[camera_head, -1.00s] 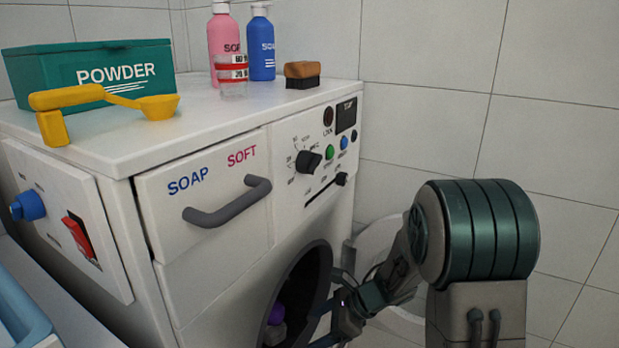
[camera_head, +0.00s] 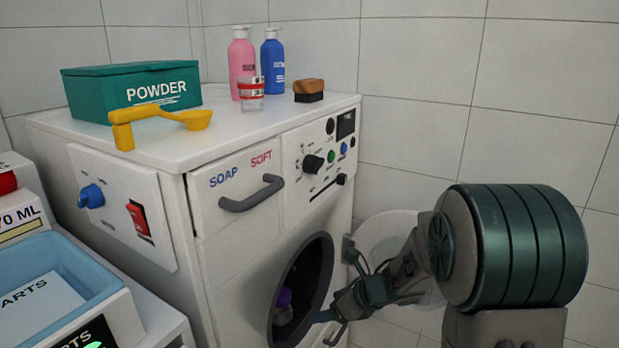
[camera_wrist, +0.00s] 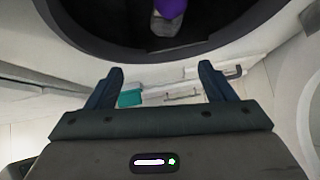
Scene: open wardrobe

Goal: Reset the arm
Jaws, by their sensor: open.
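My gripper (camera_wrist: 160,85) is open in the wrist view, with its two fingers apart and nothing between them. It faces the front of the white washing machine (camera_head: 258,225), just below the rim of the dark round drum opening (camera_wrist: 90,35). In the head view my arm comes in from the right, and its end is beside the right lower edge of the drum opening (camera_head: 302,285). The fingertips are small and partly unclear there. A purple item (camera_head: 284,297) and a greyish item lie inside the drum, and the purple one also shows in the wrist view (camera_wrist: 171,7).
The round white door (camera_head: 385,235) stands open behind my arm. On the machine top are a green powder box (camera_head: 130,90), a yellow scoop (camera_head: 160,117), pink and blue bottles, a glass and a brush. A blue tray (camera_head: 75,265) is at the lower left.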

